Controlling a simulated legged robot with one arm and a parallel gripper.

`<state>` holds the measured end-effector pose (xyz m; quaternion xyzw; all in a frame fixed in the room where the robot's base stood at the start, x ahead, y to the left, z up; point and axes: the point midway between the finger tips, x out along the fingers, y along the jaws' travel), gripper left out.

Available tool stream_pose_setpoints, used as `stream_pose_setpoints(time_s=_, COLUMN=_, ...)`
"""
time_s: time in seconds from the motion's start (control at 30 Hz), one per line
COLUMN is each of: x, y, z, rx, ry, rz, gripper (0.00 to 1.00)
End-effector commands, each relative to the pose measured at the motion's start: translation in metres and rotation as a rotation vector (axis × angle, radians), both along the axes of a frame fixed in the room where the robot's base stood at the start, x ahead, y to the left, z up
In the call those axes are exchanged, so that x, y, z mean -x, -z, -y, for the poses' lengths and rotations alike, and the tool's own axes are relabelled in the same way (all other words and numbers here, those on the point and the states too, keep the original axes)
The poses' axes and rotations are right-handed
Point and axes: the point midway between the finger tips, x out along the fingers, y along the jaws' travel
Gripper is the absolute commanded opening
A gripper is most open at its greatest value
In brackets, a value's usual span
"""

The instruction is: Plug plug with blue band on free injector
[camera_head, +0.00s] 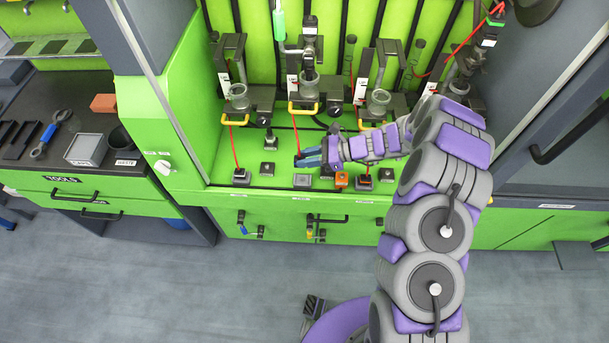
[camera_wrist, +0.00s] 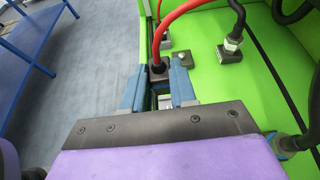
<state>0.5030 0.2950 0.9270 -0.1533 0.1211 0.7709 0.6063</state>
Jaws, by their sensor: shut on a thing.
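My gripper (camera_head: 302,159) has its blue fingers shut on a dark plug at the end of a red cable, low in front of the middle station. In the wrist view, the plug (camera_wrist: 157,72) sits between the fingertips (camera_wrist: 160,84), and the red cable (camera_wrist: 166,25) rises from it. Three injector stations with round clear cups stand along the green bench: left (camera_head: 238,98), middle (camera_head: 304,98) and right (camera_head: 378,102). I cannot tell which injector is free.
Other red cables run down to a left connector block (camera_head: 241,177) and a right one (camera_head: 364,182). Yellow handles (camera_head: 236,121) stick out before the stations. A tool counter (camera_head: 60,170) stands left.

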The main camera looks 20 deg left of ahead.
Motion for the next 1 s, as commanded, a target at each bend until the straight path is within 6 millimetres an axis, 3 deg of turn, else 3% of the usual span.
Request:
stream_pose_setpoints(time_s=0.13, x=0.001, y=0.027, z=0.0, rx=0.001, ry=-0.001, rz=-0.003, gripper=0.0)
stream_pose_setpoints(time_s=0.6, x=0.0, y=0.083, z=0.0, rx=0.0, ry=-0.001, rz=-0.001, gripper=0.0)
stream_pose_setpoints(time_s=0.83, x=0.0, y=0.086, z=0.0, rx=0.002, ry=-0.001, rz=-0.001, gripper=0.0)
stream_pose_setpoints(time_s=0.87, x=0.0, y=0.086, z=0.0, rx=0.002, ry=-0.001, rz=-0.001, gripper=0.28)
stream_pose_setpoints(time_s=1.0, x=0.0, y=0.086, z=0.0, rx=0.002, ry=-0.001, rz=-0.001, gripper=0.42)
